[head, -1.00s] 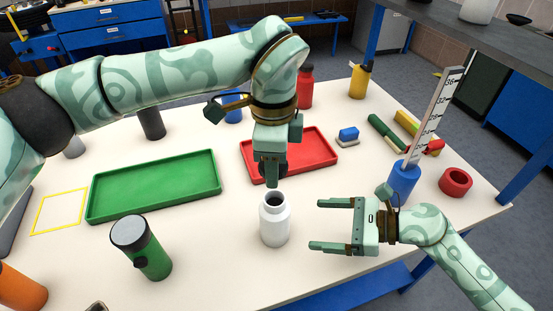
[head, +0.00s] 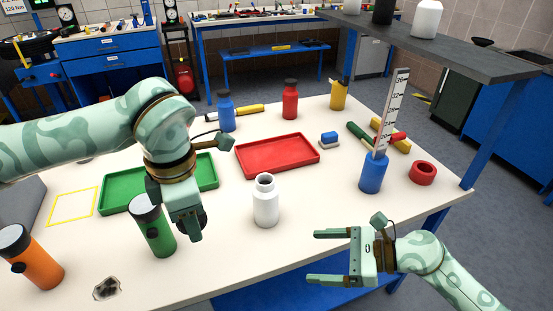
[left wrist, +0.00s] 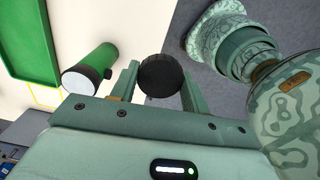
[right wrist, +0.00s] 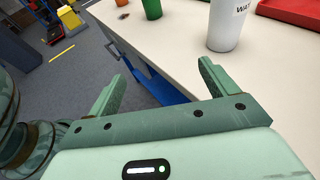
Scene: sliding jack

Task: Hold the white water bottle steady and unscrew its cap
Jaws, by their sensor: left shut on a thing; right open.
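The white water bottle (head: 266,205) stands upright on the table with its neck open and bare. Part of it, with lettering, shows at the top of the right wrist view (right wrist: 226,28). My left gripper (head: 194,227) is left of the bottle, clear of it, near the green flask. It is shut on a round black ribbed cap (left wrist: 160,77), seen between its fingers in the left wrist view. My right gripper (head: 312,257) is open and empty, to the right of the bottle and nearer the front edge, not touching it.
A green tray (head: 207,172) and a red tray (head: 277,155) lie behind. A blue holder (head: 372,173) with a ruler and a red ring (head: 422,173) are at right. Table around the bottle is free.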

